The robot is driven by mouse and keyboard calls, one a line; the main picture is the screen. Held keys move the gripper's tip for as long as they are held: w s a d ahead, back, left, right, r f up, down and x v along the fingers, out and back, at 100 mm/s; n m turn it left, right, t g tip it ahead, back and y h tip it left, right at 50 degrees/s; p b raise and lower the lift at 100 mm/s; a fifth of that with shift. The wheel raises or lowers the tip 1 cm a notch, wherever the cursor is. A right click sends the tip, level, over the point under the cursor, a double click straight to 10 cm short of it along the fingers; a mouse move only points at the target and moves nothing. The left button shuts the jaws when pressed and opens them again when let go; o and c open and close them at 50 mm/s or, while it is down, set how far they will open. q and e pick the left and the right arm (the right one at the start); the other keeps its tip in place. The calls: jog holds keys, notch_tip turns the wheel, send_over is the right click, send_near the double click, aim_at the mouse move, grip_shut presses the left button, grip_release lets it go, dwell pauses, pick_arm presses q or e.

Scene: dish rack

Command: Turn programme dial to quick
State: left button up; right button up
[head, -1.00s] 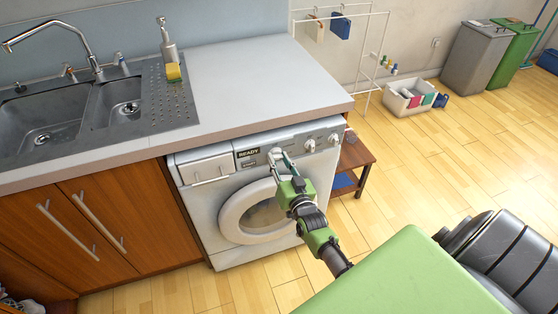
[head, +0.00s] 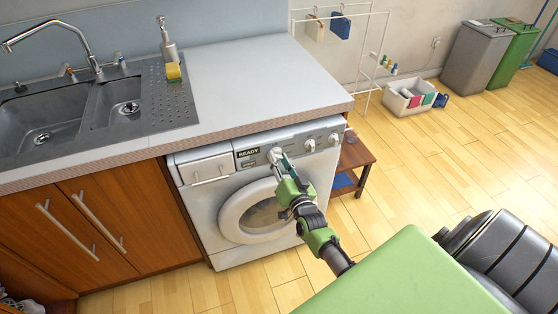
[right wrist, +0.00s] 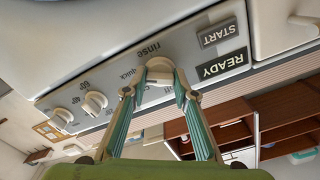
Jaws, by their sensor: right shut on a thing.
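The programme dial (right wrist: 160,72) is a pale round knob on the washing machine's control panel. Labels reading "rinse" and "quick" are printed around it in the right wrist view, with another label partly hidden by a finger. It also shows in the head view (head: 275,153). My right gripper (right wrist: 158,88) has its two fingers on either side of the dial and is shut on it. I cannot tell which label the dial points to. The washing machine (head: 210,225) stands under the counter with its round door shut. My left gripper is not in view.
Two smaller knobs (right wrist: 95,103) (right wrist: 63,119) sit along the same panel. A READY display (right wrist: 222,65) and START button (right wrist: 218,33) are on the dial's other side. The counter (head: 250,80) overhangs the machine. A small wooden table (head: 357,160) stands to its right.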

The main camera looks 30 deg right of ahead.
jog(key=o, duration=1.1)
jog(key=shift+s, duration=0.1)
jog(key=v, duration=1.1)
jog(key=shift+s, duration=0.4)
jog(key=shift+f, duration=0.1)
jog(key=s+a+f+n+g+y, duration=0.1)
jog(key=s+a+f+n+g, duration=0.2)
jog(key=f, duration=0.6)
jog(key=s+a+f+n+g+y, duration=0.1)
jog(key=s+a+f+g+y, duration=0.3)
jog(key=f, duration=0.6)
jog(key=s+a+f+n+g+h, duration=0.1)
jog(key=s+a+f+n, duration=0.15)
jog(key=s+f, duration=0.45)
jog(key=s+f+n+g, duration=0.1)
jog(key=s+f+g, duration=0.1)
jog(key=s+f, duration=0.4)
jog(key=s+a+f+n+g, duration=0.1)
jog(key=s+f, duration=0.5)
jog(key=s, duration=0.6)
jog(key=s+f+n+g, duration=0.2)
jog(key=s+f+g, duration=0.3)
jog(key=s, duration=0.4)
jog(key=shift+a+f+n, duration=0.35)
jog(key=shift+a+f, duration=0.05)
jog(key=shift+f, duration=0.3)
